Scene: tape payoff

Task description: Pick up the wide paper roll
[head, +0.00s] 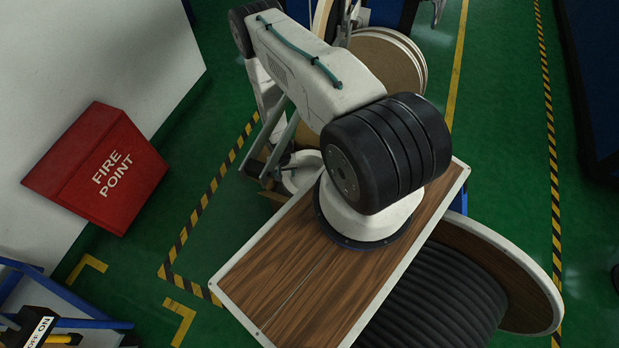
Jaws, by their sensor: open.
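A round roll with a tan face and pale rim layers (388,58) stands behind my arm at the top centre of the head view. My arm covers its left side. Another pale, ring-edged round thing (322,18) shows at the top edge, partly cut off. I cannot tell for sure which of these is the wide paper roll. My white and black arm rises from my wood-topped body and folds back toward the upper left. My gripper cannot be made out; the arm hides the area below its wrist, so its distance to the roll cannot be judged.
A red fire point box (98,168) stands by the white wall at left. A large drum wound with dark cable (440,295) is close at lower right. Blue equipment (598,80) stands at far right. Green floor (500,150) with striped yellow-black lines is clear at right.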

